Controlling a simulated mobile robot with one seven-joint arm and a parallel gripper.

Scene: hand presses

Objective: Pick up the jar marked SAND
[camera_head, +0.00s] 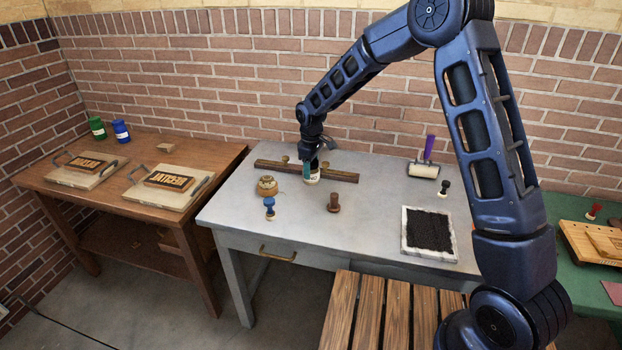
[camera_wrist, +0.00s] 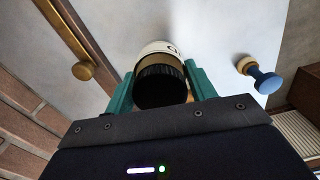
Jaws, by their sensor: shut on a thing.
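My gripper (camera_head: 309,172) reaches down over the grey table, just in front of the wooden bar. Its two teal fingers (camera_wrist: 160,82) are shut on a small jar (camera_wrist: 160,66), one finger on each side. The jar has a black ribbed lid, a brownish band and a white label. Only part of one letter shows on the label, so I cannot read the word. In the head view the jar (camera_head: 312,180) is mostly hidden by the fingers. I cannot tell whether it touches the table top.
The wooden bar (camera_head: 340,177) with brass knobs lies behind the jar. A round wooden piece (camera_head: 267,187), a blue-handled stamp (camera_head: 269,208) and a brown stamp (camera_head: 334,203) stand nearby. A black ink tray (camera_head: 429,233) and a roller (camera_head: 424,169) are to the right.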

